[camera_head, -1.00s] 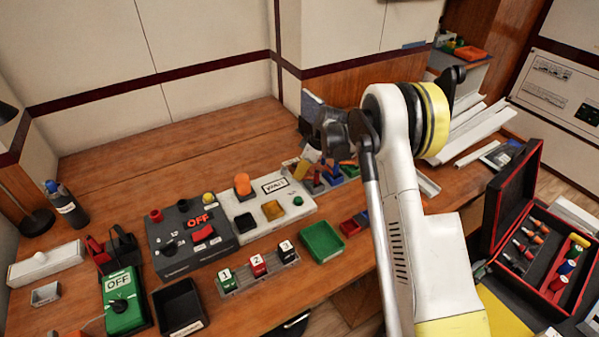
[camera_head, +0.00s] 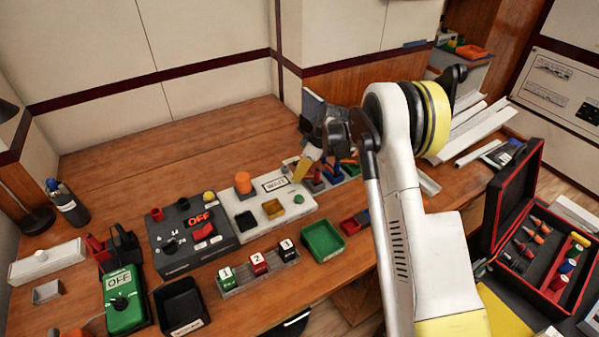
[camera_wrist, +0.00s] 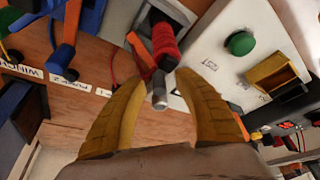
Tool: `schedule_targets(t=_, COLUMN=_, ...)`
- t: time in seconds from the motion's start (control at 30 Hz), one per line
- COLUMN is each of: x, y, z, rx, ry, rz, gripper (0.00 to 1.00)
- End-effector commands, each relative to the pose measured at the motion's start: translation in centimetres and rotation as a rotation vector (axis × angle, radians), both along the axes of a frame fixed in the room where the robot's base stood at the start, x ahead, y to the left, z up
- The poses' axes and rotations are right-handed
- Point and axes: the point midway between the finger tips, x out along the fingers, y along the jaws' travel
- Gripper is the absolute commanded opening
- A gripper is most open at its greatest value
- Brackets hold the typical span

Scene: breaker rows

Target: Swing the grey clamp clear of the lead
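In the wrist view, a grey metal bar that looks like the clamp (camera_wrist: 159,92) points toward my gripper, its rounded end between the fingers. A thick red piece that looks like the lead's end (camera_wrist: 165,45) lies just beyond it, beside a white panel. My gripper (camera_wrist: 160,82) is open, with a yellow finger on each side of the bar; clear gaps show, and I cannot tell whether either finger touches it. In the head view, my gripper (camera_head: 308,165) is low over the back of the bench, mostly hidden by my arm; the clamp cannot be made out there.
A white panel (camera_head: 292,204) with an orange knob (camera_head: 243,182) is left of my gripper. Blue and orange levers (camera_wrist: 66,45) stand close on the wrist view's left. A green button (camera_wrist: 240,43) and yellow bracket (camera_wrist: 272,76) are on its right. A green tray (camera_head: 322,241) is in front.

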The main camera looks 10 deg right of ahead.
Motion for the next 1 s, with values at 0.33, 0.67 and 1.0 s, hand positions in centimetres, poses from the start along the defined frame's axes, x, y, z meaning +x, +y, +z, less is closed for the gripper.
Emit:
schedule_targets(t=0.33, x=-1.2, y=-2.0, z=5.6, rx=0.000, ry=0.000, rz=-0.001, gripper=0.37)
schedule_targets(t=0.67, x=-2.1, y=-3.8, z=10.5, rx=0.000, ry=0.000, rz=0.001, gripper=0.37)
schedule_targets(t=1.0, x=-2.2, y=-4.0, z=11.0, rx=0.000, ry=0.000, rz=0.001, gripper=0.37)
